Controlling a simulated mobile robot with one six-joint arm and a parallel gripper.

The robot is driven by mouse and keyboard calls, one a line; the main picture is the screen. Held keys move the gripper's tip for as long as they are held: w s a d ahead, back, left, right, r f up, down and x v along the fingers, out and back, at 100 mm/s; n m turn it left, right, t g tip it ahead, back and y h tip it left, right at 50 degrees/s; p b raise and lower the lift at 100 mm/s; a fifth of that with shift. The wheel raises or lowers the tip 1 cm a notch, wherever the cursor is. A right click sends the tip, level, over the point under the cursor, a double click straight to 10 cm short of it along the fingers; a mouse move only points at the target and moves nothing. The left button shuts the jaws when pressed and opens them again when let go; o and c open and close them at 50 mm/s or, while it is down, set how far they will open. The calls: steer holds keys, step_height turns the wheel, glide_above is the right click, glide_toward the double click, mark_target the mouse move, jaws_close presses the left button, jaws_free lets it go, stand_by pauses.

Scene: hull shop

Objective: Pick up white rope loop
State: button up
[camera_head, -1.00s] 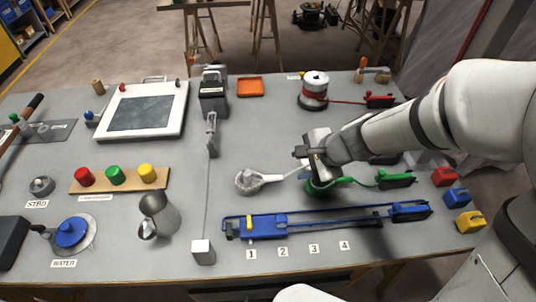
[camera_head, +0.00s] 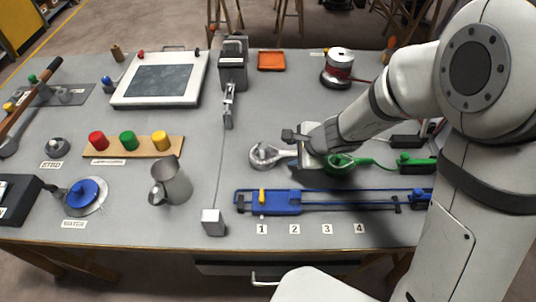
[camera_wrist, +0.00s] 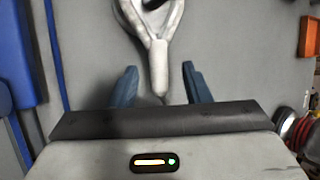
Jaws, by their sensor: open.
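The white rope loop (camera_head: 266,155) lies on the grey table, left of my gripper, in the head view. In the wrist view its round eye is at the top, partly cut off, and its thick tail (camera_wrist: 158,66) points down toward my gripper. My gripper (camera_wrist: 160,84) is open. Its two blue fingers stand on either side of the tail's lower end, with room on both sides. In the head view my gripper (camera_head: 298,146) is low over the table, at the loop's right end. Whether the fingers reach down to the rope's height I cannot tell.
A blue slide rail (camera_head: 318,201) with a yellow knob lies in front of my gripper. A green device (camera_head: 342,164) is close at its right. A metal post with a wire and white block (camera_head: 213,222) stands left of the loop. The table between is clear.

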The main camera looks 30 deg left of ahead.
steer(key=shift+c, duration=0.5)
jaws_close()
step_height(320, 180, up, 10)
steer(key=p, duration=0.5)
